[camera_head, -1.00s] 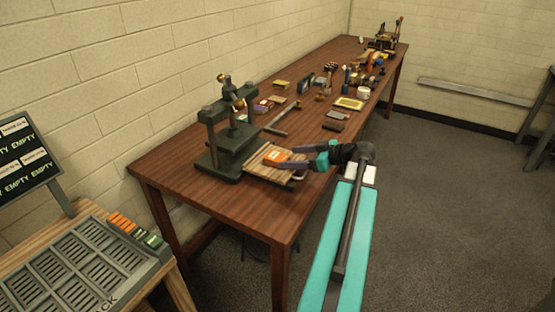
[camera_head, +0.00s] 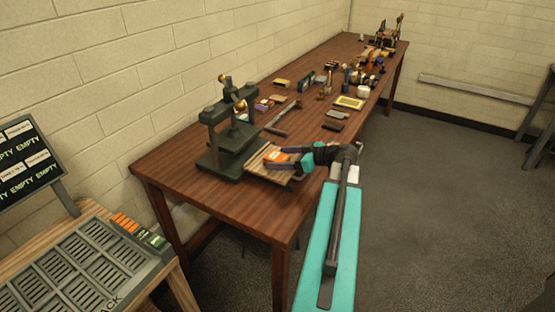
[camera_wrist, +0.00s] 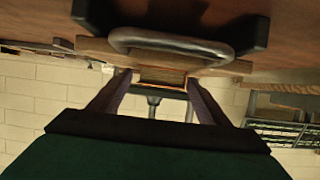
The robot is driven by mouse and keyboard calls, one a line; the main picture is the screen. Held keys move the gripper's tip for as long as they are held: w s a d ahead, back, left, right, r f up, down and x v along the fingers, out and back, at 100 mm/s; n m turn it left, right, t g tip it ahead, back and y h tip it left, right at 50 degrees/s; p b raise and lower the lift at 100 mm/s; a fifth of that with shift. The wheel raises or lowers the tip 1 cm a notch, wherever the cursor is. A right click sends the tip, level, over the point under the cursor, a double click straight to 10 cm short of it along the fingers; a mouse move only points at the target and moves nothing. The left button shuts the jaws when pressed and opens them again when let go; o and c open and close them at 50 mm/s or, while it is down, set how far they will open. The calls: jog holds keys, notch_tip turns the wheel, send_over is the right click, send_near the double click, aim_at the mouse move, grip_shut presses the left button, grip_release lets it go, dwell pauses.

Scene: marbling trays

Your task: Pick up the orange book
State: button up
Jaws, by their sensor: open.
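The orange book (camera_head: 276,156) lies on a wooden board (camera_head: 259,166) in front of a dark press (camera_head: 222,158), near the close end of the long table. My gripper (camera_head: 279,158) reaches in from the right, low over the board, with its fingers at the book. In the wrist view my gripper (camera_wrist: 160,84) is open, one finger on each side. A tan, page-like edge with thin orange borders, apparently the book (camera_wrist: 162,77), shows between the fingertips. Contact with the fingers cannot be made out. The fingers hide part of the book in the head view.
A metal loop handle (camera_wrist: 170,45) crosses the wrist view close to the fingers. Tools and small items crowd the table (camera_head: 190,190) farther back. A slotted rack (camera_head: 75,265) with small orange and green items stands at lower left. Grey floor is open at right.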

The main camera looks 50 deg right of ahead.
aim_at(283, 158)
jog(key=c, duration=1.2)
jog(key=shift+o, duration=0.2)
jog(key=shift+r, duration=0.2)
jog(key=shift+r+b, duration=0.65)
jog(key=shift+r, duration=0.7)
jog(key=shift+s+d+r, duration=0.15)
jog(key=shift+s+r, duration=0.05)
jog(key=s+d+r+b, duration=0.1)
jog(key=s+d+b, duration=0.2)
jog(key=s, duration=1.1)
jog(key=d, duration=0.3)
jog(key=shift+d+r+b, duration=0.15)
jog(key=shift+r+b, duration=0.15)
jog(key=shift+b, duration=0.1)
jog(key=shift+s, duration=0.1)
